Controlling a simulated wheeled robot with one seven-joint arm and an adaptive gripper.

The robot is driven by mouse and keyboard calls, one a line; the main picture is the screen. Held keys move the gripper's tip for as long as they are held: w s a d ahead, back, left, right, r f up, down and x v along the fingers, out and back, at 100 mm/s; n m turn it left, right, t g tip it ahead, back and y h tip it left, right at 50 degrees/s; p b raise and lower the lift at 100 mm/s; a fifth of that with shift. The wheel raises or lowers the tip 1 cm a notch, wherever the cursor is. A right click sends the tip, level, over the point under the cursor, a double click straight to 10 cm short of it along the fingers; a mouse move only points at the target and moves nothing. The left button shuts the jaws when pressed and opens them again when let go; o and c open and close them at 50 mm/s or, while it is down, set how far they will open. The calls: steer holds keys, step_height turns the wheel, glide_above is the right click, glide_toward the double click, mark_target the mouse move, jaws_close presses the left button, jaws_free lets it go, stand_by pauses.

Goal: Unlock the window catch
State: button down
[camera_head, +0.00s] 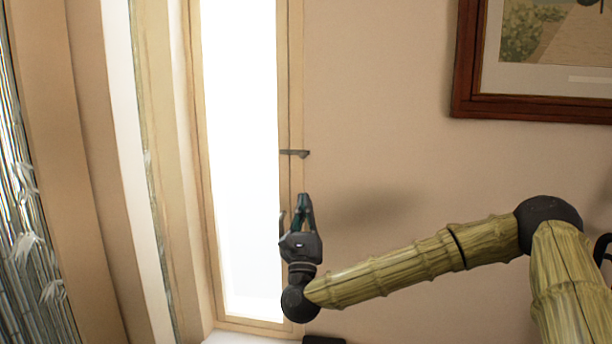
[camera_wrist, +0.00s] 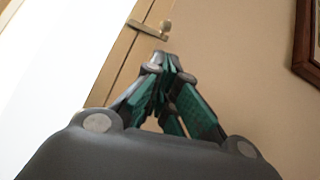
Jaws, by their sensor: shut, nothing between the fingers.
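The window catch (camera_head: 295,153) is a small dark grey handle on the right side of the pale wooden window frame (camera_head: 297,100). It lies roughly level, across the frame. In the wrist view the catch (camera_wrist: 147,30) shows as a grey bar with a rounded knob at its right end, beyond my fingertips. My gripper (camera_head: 303,200) points upward below the catch, apart from it. In the wrist view my gripper (camera_wrist: 166,62) has its green-padded fingers together at the tips, with nothing between them.
A bright window pane (camera_head: 240,150) fills the frame left of the catch. A framed picture (camera_head: 540,108) hangs on the wall at the upper right. A patterned curtain or panel (camera_head: 35,250) stands at the far left. The wall between catch and picture is bare.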

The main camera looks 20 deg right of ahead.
mark_target(293, 154)
steer(key=shift+p+x, duration=0.95)
steer(key=shift+x, duration=4.05)
steer(key=shift+a+r+n+y, duration=0.1)
steer(key=shift+a+n+y, duration=0.05)
steer(key=shift+n+y, duration=0.25)
